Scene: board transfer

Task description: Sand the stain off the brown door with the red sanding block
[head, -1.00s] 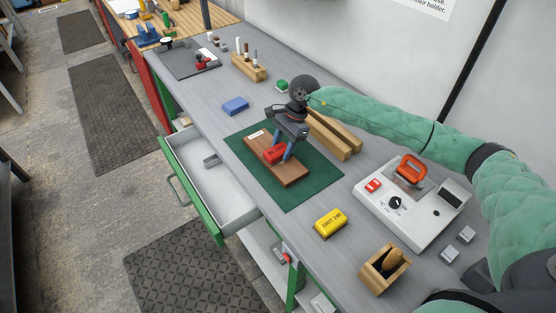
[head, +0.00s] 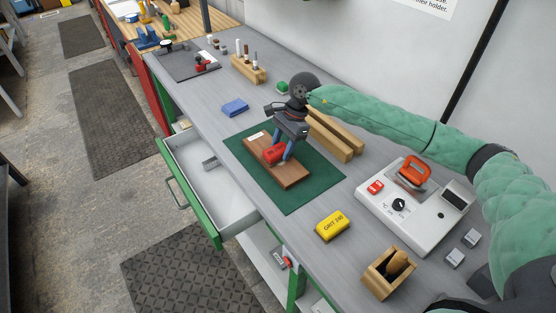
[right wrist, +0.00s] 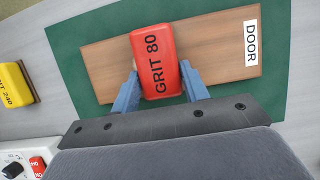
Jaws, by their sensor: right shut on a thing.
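The brown door (head: 290,174) is a flat wooden board lying on a green mat (head: 318,190). Its white label reads "DOOR" in the right wrist view (right wrist: 251,42). My right gripper (head: 281,153) is shut on the red sanding block (head: 273,154), with its blue fingers on either side. The block reads "GRIT 80" in the right wrist view (right wrist: 157,62). It is over the middle of the door and seems to rest on it. No stain shows on the visible wood; any part under the block is hidden. My left gripper is not in view.
A yellow block marked grit 240 (head: 332,226) and a blue block (head: 235,107) lie beside the mat. Wooden bars (head: 335,140) lie behind it. A white device (head: 415,210) and a wooden holder (head: 388,273) stand at right. An open drawer (head: 205,180) juts out in front.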

